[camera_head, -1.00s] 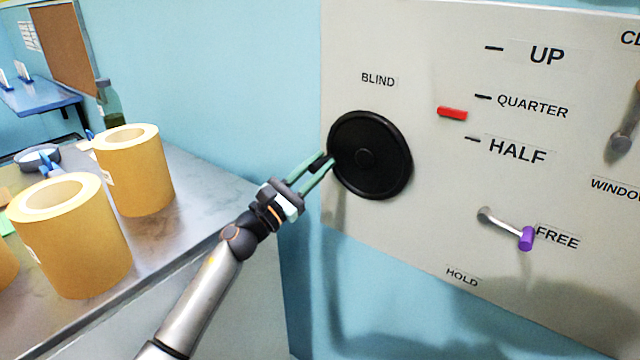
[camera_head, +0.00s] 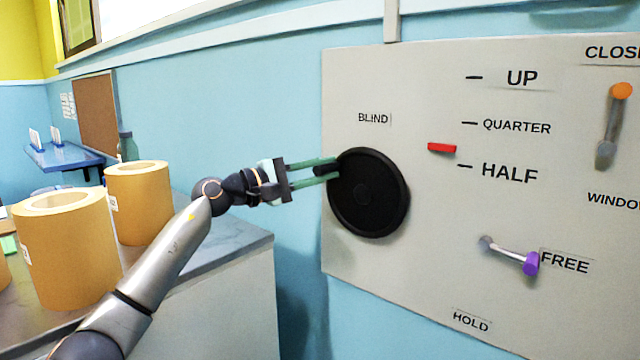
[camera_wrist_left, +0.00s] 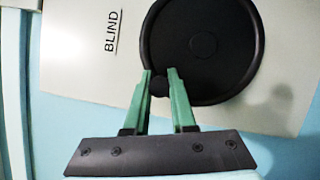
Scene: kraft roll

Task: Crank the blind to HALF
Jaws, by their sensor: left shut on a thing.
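The black crank wheel (camera_head: 375,215) under the BLIND label (camera_head: 373,118) is mounted on the pale panel. My left gripper (camera_head: 326,169) is shut on the wheel's dark knob at its upper left rim; the knob is mostly hidden between the green fingers. In the left wrist view the fingers (camera_wrist_left: 160,80) close around the knob (camera_wrist_left: 158,88) in front of the wheel (camera_wrist_left: 215,75). The red pointer (camera_head: 441,148) stands between the QUARTER mark (camera_head: 469,123) and the HALF mark (camera_head: 465,166), a little nearer HALF. My right gripper is not in view.
A purple-tipped lever (camera_head: 530,263) points at FREE, with HOLD labelled below it. An orange-tipped window lever (camera_head: 621,91) is at the far right. Kraft rolls (camera_head: 65,250) stand on the metal bench at left, behind my left arm.

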